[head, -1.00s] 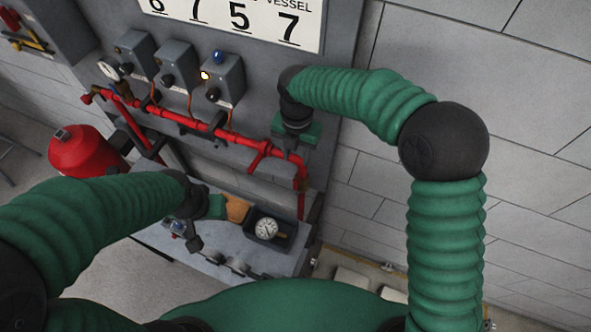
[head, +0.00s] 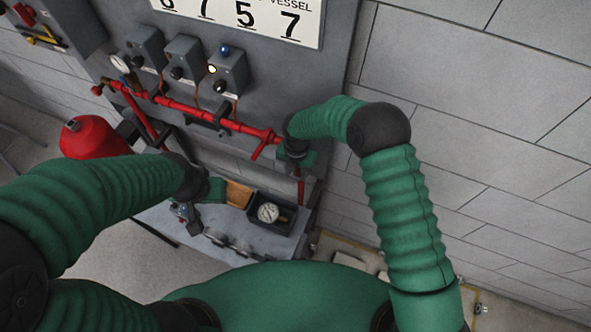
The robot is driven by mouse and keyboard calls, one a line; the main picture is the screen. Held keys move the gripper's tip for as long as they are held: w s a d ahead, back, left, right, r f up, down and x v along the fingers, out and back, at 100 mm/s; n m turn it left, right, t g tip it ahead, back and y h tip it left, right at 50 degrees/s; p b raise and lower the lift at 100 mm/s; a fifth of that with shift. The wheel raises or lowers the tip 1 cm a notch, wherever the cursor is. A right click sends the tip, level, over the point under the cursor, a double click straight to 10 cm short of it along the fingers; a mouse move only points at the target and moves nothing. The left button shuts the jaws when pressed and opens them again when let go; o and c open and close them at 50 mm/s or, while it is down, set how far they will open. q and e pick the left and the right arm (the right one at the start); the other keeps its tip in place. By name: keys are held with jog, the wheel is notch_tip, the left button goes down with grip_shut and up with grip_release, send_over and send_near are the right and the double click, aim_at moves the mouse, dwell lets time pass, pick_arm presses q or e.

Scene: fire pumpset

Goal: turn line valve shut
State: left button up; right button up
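A red pipe (head: 205,113) runs along the grey wall panel, sloping down to the right. Near its right end a red handle (head: 264,151), which looks like the line valve's, hangs from the pipe. My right gripper (head: 300,162) is at the right end of the pipe, just right of the handle, and hides the pipe there. Its fingers are mostly covered by its own wrist, and I cannot tell whether it touches the valve. My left gripper (head: 184,213) is low over the bench's left part; its fingers are too small and dark to read.
The grey bench (head: 165,215) holds a dark tray (head: 290,228) with a pressure gauge (head: 268,213) and a tan block (head: 238,194). A red tank (head: 92,138) stands at left. Several grey switch boxes (head: 228,72) are above the pipe. The wall at right is clear.

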jog(key=shift+w+f, duration=0.2)
jog(key=shift+w, duration=0.15)
jog(key=c, duration=0.7)
grip_shut()
jog(key=shift+r, duration=0.1)
jog(key=shift+w+a+r, duration=0.1)
